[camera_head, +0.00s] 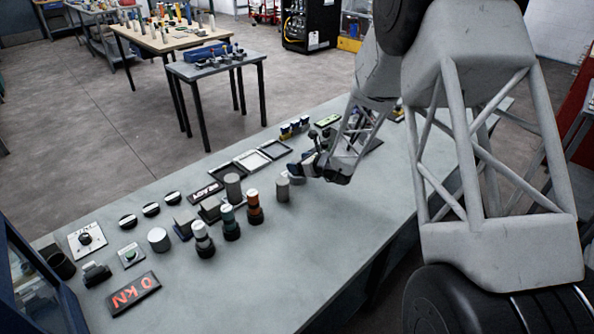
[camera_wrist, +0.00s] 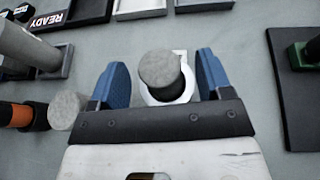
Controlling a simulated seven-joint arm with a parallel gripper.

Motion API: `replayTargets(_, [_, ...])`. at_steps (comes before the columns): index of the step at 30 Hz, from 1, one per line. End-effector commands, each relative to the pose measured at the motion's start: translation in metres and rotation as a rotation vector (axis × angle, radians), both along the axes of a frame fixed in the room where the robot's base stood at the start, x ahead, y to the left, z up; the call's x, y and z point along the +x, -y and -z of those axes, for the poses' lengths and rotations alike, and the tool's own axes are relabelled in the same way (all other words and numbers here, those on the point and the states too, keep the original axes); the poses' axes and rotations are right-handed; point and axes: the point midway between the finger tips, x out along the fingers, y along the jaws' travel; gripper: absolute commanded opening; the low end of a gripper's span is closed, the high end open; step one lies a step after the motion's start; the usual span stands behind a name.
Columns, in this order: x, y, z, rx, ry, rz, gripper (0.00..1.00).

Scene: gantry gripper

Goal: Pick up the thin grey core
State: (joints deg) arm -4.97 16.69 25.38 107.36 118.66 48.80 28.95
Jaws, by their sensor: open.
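A thin grey core (camera_head: 283,190), a plain upright cylinder, stands on the bench at the right end of the row of cylinders. In the wrist view its round grey top (camera_wrist: 159,69) shows between the two blue fingers, with a pale ring and dark patch below it. My gripper (camera_head: 299,171) is open, just to the upper right of the core in the head view. It also shows in the wrist view (camera_wrist: 163,75), with a gap on each side of the core. I cannot tell how deep the core sits between the fingers.
A larger grey cylinder (camera_head: 233,187) and an orange-and-black piece (camera_head: 254,208) stand left of the core. A READY sign (camera_head: 206,192) and shallow trays (camera_head: 253,160) lie behind. The bench front (camera_head: 290,260) is clear.

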Motion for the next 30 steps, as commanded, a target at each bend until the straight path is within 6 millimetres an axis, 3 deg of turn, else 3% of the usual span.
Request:
replayTargets(7, [0.0083,-0.0102,0.0051,0.0,0.0,0.0,0.72])
replayTargets(23, [0.0085,-0.0102,0.0049,0.0,0.001,0.0,0.72])
replayTargets(26, [0.0085,-0.0102,0.0049,0.0,0.001,0.0,0.61])
replayTargets(30, [0.0086,-0.0103,0.0048,0.0,0.001,0.0,0.4])
